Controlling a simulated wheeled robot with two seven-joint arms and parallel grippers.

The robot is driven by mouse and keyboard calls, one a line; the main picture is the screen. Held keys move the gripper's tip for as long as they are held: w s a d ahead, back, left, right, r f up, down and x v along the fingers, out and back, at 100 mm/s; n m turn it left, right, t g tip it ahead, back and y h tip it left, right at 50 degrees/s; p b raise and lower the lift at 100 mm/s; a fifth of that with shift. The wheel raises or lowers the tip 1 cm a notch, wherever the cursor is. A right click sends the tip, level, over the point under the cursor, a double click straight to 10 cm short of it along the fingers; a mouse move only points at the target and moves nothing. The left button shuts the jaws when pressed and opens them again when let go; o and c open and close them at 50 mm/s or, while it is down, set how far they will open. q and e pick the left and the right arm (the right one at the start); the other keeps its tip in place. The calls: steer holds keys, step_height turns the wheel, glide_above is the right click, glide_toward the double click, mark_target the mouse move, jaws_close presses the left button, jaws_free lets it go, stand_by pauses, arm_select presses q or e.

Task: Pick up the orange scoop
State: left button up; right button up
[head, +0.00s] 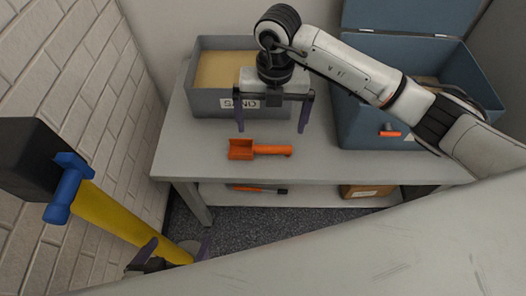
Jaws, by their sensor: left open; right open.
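The orange scoop (258,150) lies on the grey table near its front edge, its boxy head at the left and its handle pointing right. My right gripper (271,126) is open and empty above and behind the scoop, fingers pointing down, in front of the sand bin; it does not touch the scoop. My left gripper (168,252) is low at the bottom left, partly hidden by the pale surface in front, open, and far from the scoop.
A grey bin labelled SAND (207,104) stands behind the scoop. A blue lidded box (362,124) with an orange latch stands at the right. The table (210,170) has a lower shelf with an orange-and-black tool (258,189) and a cardboard box (366,191). A brick wall is left.

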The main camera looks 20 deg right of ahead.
glide_above(272, 147)
step_height(272, 147, down, 5)
steer(key=shift+s+a, duration=0.1)
step_height(272, 147, down, 5)
stand_by(0.3)
steer(key=shift+c, duration=0.4)
steer(key=c, duration=0.7)
steer(key=shift+c, duration=1.1)
